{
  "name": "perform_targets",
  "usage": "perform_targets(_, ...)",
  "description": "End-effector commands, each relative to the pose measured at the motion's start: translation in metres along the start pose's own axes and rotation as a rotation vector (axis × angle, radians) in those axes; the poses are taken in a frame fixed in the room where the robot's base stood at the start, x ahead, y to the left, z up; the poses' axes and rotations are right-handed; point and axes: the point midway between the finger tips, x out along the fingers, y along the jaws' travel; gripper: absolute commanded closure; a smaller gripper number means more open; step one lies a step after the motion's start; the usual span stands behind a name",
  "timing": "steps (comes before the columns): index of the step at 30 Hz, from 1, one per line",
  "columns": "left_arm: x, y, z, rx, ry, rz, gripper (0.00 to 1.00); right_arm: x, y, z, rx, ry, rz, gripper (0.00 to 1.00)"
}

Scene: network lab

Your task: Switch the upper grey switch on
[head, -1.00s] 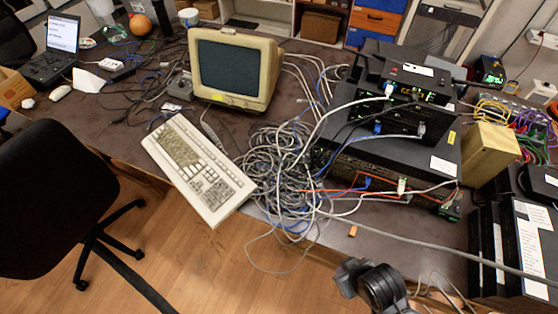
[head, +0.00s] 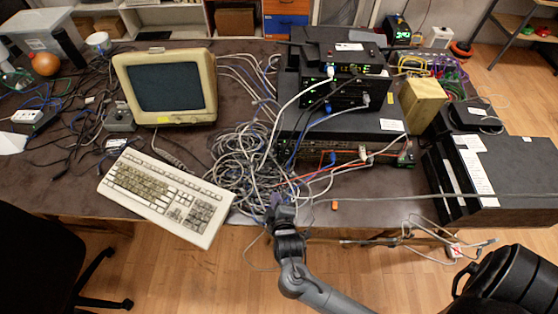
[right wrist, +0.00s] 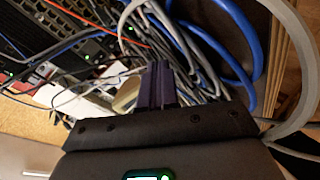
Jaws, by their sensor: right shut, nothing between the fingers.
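A stack of dark grey and black network devices stands on the right half of the table. The upper box (head: 340,45) has a white label, and a wider dark grey unit (head: 395,110) lies lower with white and blue cables at its front. I cannot tell for sure which one is the upper grey switch, and I cannot make out its power control. My right gripper (head: 279,202) is shut and empty, by the cable tangle at the table's front edge, left of and below the stack. Its closed fingers (right wrist: 158,86) show in the right wrist view. My left gripper is not in view.
A tangle of grey and blue cables (head: 240,165) lies beside my right gripper. A beige keyboard (head: 165,195) and monitor (head: 168,88) stand to the left. A yellowish box (head: 423,101) stands right of the stack. A long grey cable (head: 440,197) crosses the front.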

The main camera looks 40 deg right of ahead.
Motion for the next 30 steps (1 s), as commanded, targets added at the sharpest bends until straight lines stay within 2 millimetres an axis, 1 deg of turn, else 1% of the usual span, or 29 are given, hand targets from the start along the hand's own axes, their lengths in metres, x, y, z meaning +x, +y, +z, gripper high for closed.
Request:
perform_targets(2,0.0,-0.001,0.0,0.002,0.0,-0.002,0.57,0.002,0.004,-0.001,-0.089,-0.024,0.085,1.0)
perform_targets(6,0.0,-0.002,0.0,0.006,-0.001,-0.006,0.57,0.0,0.014,-0.002,-0.242,-0.074,0.215,1.0)
perform_targets(12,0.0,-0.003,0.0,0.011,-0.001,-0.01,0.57,-0.005,0.022,-0.003,-0.377,-0.127,0.319,1.0)
perform_targets(16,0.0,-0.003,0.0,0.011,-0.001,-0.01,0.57,-0.007,0.024,-0.003,-0.407,-0.14,0.341,1.0)
perform_targets(25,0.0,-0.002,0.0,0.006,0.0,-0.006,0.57,-0.007,0.024,-0.003,-0.408,-0.141,0.342,1.0)
perform_targets(30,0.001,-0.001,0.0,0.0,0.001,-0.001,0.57,-0.002,0.026,-0.003,-0.407,-0.14,0.343,1.0)
